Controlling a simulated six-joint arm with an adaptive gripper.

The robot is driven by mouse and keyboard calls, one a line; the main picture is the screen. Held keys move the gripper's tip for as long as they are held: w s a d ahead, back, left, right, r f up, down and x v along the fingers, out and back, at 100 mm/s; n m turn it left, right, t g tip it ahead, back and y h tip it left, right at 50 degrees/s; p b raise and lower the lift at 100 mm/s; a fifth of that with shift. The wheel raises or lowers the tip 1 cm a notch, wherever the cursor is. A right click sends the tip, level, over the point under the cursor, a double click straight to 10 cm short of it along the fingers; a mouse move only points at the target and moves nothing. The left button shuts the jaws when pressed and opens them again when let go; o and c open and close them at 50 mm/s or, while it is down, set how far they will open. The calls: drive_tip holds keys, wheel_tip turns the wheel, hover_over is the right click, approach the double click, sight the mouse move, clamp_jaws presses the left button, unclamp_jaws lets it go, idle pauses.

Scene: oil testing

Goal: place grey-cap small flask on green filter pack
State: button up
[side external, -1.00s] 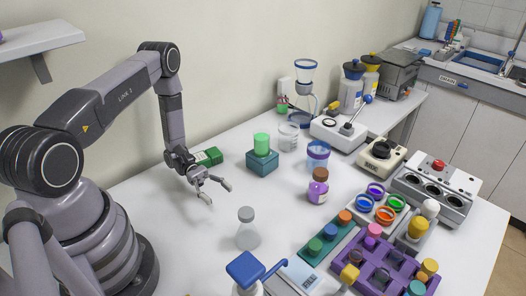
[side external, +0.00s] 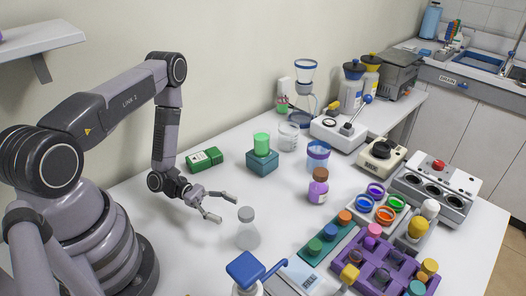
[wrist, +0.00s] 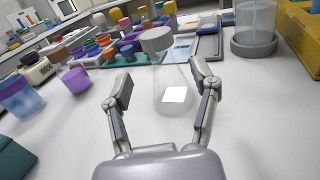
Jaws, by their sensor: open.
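The grey-cap small flask (side external: 248,232) stands upright on the white table, clear-bodied with a grey cap. My gripper (side external: 229,207) is open and low over the table, just left of the flask in the side view. In the wrist view the flask (wrist: 170,75) shows ahead and between the two open fingers of my gripper (wrist: 164,98), with no visible contact. The green filter pack (side external: 204,159) lies flat on the table near the wall, behind my gripper, with a white label on it. It cannot be made out in the wrist view.
A teal block with a green cylinder (side external: 262,156) stands right of the filter pack. A purple bottle with a brown cap (side external: 318,187), a teal rack (side external: 326,244) and a purple rack (side external: 384,268) are to the right. A blue-topped bottle (side external: 246,270) stands in front of the flask.

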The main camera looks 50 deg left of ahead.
sight(247, 219)
drive_tip(key=x, duration=0.6)
drive_tip(key=shift+d, duration=0.25)
clamp_jaws()
